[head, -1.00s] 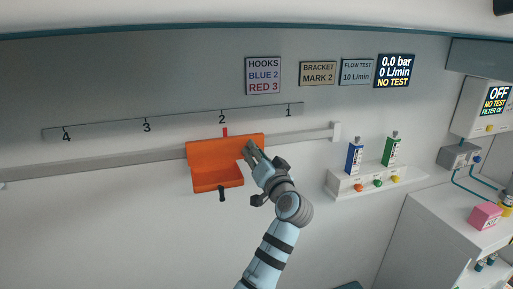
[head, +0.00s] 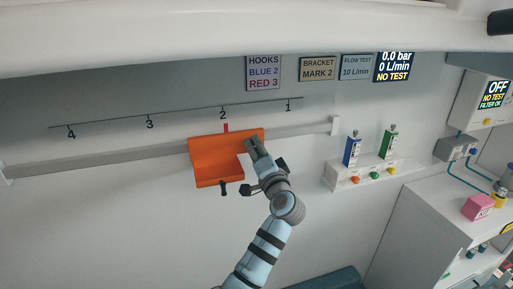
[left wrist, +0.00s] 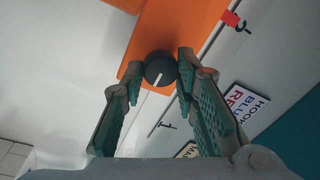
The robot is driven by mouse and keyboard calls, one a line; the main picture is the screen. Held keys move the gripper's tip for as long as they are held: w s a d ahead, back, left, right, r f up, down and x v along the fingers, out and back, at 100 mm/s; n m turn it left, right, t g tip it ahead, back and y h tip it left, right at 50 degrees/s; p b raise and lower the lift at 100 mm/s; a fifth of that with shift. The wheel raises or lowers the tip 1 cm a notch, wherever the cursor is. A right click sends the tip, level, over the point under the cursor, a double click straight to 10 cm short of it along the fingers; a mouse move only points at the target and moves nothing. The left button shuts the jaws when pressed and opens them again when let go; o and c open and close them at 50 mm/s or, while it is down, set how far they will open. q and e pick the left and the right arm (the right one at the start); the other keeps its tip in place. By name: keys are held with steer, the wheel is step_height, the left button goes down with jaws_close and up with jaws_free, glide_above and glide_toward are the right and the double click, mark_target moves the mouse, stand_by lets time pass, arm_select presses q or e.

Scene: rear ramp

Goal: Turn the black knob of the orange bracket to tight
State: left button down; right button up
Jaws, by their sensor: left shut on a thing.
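The orange bracket (head: 205,165) hangs on the wall rail, with its red pointer (head: 226,128) at mark 2. My left gripper (head: 250,146) is at the bracket's right end and hides the knob in the head view. In the left wrist view the round black knob (left wrist: 160,72), with a white line on its face, sits between the fingertips of my left gripper (left wrist: 159,75). The fingers are shut on it from both sides. The orange bracket (left wrist: 185,25) shows behind it. My right gripper is not in view.
The grey rail (head: 100,160) runs along the wall under a numbered scale (head: 180,113). To the right, a white shelf (head: 345,180) holds a blue and a green unit above coloured knobs. A pink box (head: 478,207) stands on the white cabinet. The wall below the bracket is clear.

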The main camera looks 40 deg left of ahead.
arm_select(q)
steer(key=shift+r, duration=0.15)
steer(key=c, duration=1.3)
jaws_free()
steer(key=shift+a, duration=0.1)
steer(key=v, duration=0.7)
steer(key=shift+s+d, duration=0.2)
steer(key=shift+d, duration=0.1)
steer(key=shift+w+a, duration=0.1)
steer(key=shift+a, duration=0.1)
